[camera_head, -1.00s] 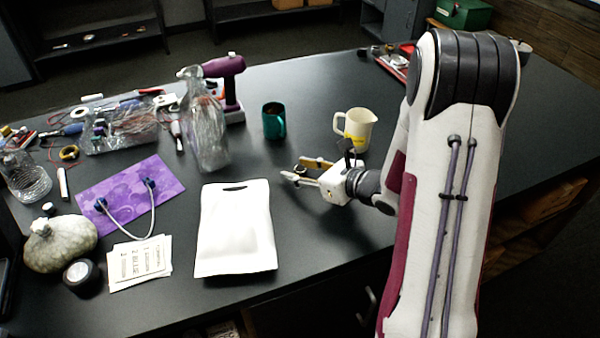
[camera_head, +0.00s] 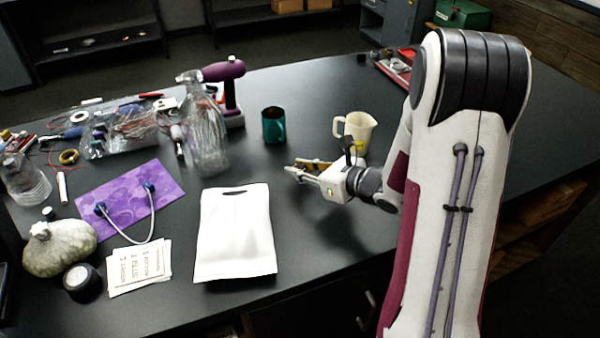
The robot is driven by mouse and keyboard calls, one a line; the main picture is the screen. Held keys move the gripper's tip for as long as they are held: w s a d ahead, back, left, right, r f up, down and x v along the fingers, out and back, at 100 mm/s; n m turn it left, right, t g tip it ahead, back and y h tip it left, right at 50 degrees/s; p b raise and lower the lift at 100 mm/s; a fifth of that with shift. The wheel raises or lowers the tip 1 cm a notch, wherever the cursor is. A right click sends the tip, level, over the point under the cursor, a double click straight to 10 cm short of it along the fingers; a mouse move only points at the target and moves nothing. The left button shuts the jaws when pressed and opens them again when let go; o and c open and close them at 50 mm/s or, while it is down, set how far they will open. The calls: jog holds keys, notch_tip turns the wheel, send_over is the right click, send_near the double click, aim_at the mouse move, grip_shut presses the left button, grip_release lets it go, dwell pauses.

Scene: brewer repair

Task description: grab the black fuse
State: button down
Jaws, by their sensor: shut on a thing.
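My gripper (camera_head: 296,172) is low over the black table (camera_head: 330,240), right of centre and in front of the teal mug and the cream pitcher. Its fingers point left and are shut on a small dark thing, which I take to be the black fuse. The fingers cover most of it, and it is too small to make out clearly. I cannot tell whether it touches the table. No other black fuse can be made out.
A teal mug (camera_head: 273,126) and a cream pitcher (camera_head: 356,131) stand just behind my gripper. A white pouch (camera_head: 235,235) lies to its left front. Farther left are a clear bottle (camera_head: 207,135), a purple mat (camera_head: 120,200) and paper cards (camera_head: 138,268). The table's right side is clear.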

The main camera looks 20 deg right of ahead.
aim_at(300, 167)
jog(key=shift+r, duration=4.05)
